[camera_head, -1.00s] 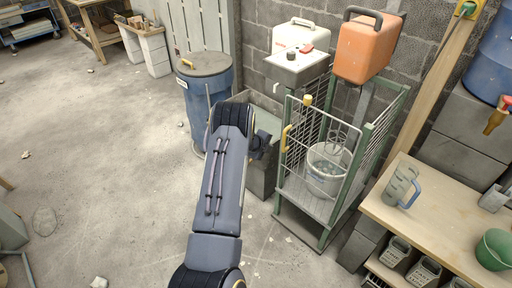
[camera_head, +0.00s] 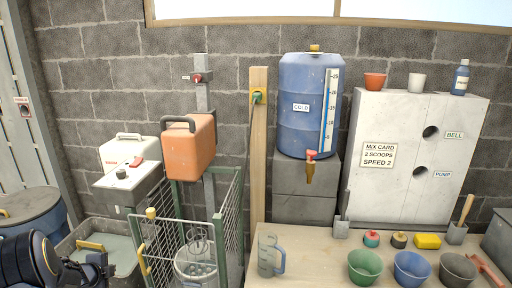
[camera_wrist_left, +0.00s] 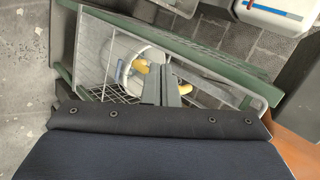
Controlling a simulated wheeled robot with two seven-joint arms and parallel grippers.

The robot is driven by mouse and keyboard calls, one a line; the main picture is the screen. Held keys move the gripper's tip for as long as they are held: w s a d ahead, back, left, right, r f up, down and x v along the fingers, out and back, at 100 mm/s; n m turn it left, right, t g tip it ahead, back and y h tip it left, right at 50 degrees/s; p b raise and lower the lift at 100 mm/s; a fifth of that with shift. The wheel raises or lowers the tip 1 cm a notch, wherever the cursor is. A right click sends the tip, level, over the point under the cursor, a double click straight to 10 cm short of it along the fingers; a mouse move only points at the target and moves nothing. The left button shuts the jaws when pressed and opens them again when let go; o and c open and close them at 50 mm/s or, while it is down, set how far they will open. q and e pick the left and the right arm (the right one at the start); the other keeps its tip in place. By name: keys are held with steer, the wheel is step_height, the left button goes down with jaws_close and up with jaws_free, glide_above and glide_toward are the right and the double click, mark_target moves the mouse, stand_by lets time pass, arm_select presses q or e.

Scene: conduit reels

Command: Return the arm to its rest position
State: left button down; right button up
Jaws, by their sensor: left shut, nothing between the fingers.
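My left arm (camera_head: 30,262) shows at the lower left corner of the head view, dark and partly cut off by the frame. In the left wrist view my left gripper (camera_wrist_left: 160,72) has its two grey fingers together, with nothing between them. Behind the fingers, in that view, are the green-framed wire cage (camera_wrist_left: 205,68) and a white bucket with yellow parts. I cannot tell how far the fingers are from the cage. My right arm and gripper are in neither view.
The green mesh cage (camera_head: 230,215) holds a bucket (camera_head: 195,268). A grey trough (camera_head: 120,250) and blue drum (camera_head: 35,210) stand near my arm. An orange canister (camera_head: 190,147) is above the cage. A bench (camera_head: 315,250) with a jug (camera_head: 268,256) and bowls is right.

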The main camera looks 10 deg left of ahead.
arm_select(q)
steer(key=s+d+r+n+y, duration=0.1)
steer(key=s+d+r+n, duration=0.2)
steer(key=r, duration=0.3)
steer(key=s+d+r+n+g+p, duration=0.1)
steer(key=s+d+r+n, duration=0.25)
steer(key=r, duration=0.25)
steer(key=s+d+r+n+y, duration=0.1)
steer(key=s+d+r+n, duration=0.25)
steer(key=r, duration=0.25)
steer(key=s+d+r+n+g+h+p, duration=0.1)
steer(key=s+d+n+g+h, duration=0.2)
steer(key=s+d, duration=1.9)
steer(key=d+n+h, duration=0.2)
steer(key=n+h, duration=0.1)
steer(key=h, duration=0.1)
steer(key=shift+d+r+h+p, duration=0.15)
steer(key=shift+d+h+p, duration=0.05)
steer(key=shift+h+p, duration=0.2)
